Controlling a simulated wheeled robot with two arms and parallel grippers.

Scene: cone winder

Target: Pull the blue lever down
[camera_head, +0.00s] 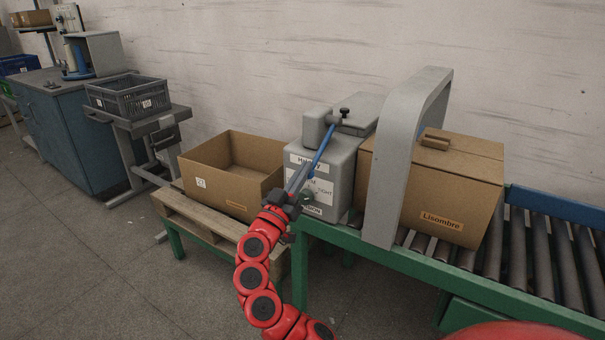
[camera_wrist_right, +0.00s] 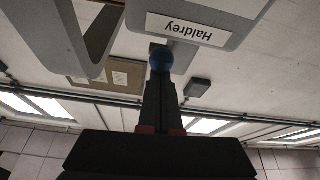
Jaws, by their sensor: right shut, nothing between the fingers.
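The blue lever (camera_head: 323,146) slopes down toward me from a dark pivot at the top of the grey machine (camera_head: 343,157), which carries a "Haldrey" label. My right gripper (camera_head: 302,170) is at the end of the red arm, in front of the machine, with its fingers pointing up at the lever's lower end. In the right wrist view, the lever's round blue end (camera_wrist_right: 161,58) shows right at the tips of the shut fingers (camera_wrist_right: 160,76). Nothing is between the fingers. I cannot tell whether they touch the lever. My left gripper is not in view.
An open cardboard box (camera_head: 215,185) stands on a wooden pallet left of the machine. A grey arch (camera_head: 393,165) and a closed "Lisombre" box (camera_head: 445,190) are on the roller conveyor (camera_head: 535,250) to the right. A grey crate (camera_head: 128,102) is farther left.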

